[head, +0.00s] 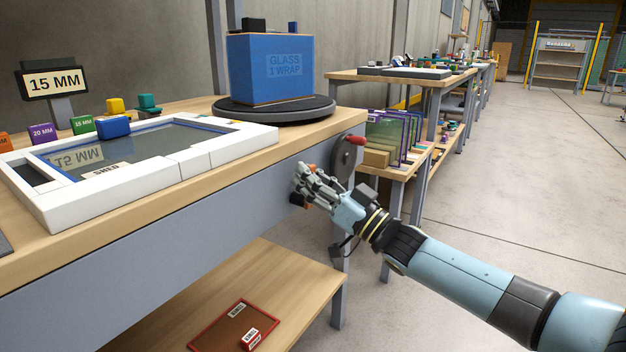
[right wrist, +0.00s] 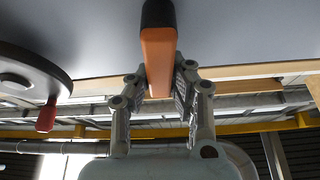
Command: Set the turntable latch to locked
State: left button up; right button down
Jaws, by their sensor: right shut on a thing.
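The turntable (head: 312,107) is a black round disc on the bench, with a blue block marked GLASS 1 WRAP on it. An orange lever with a black end (right wrist: 158,50), seemingly the latch, sticks out from the grey bench front. In the head view only a small orange and dark bit of it (head: 297,199) shows by the fingers. My right gripper (head: 303,182) is at the bench front below the turntable. In the right wrist view its two fingers (right wrist: 164,82) are shut on the orange lever from both sides. The lever's lock marking cannot be read. My left gripper is out of view.
A dark crank disc (head: 345,160) with a red knob (head: 356,140) is close to my right gripper; the disc also shows in the right wrist view (right wrist: 25,75). A white frame (head: 200,152) lies on the bench. Open floor (head: 500,200) lies to the right.

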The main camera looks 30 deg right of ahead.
jog(key=shift+s+a+f+n+y, duration=0.2)
jog(key=shift+n+y, duration=0.2)
jog(key=shift+n, duration=0.2)
jog(key=shift+a+n, duration=0.1)
jog(key=shift+n, duration=0.2)
jog(key=c, duration=1.2)
grip_release()
jog(key=shift+r, duration=0.1)
jog(key=shift+o, duration=0.2)
jog(key=v, duration=1.2)
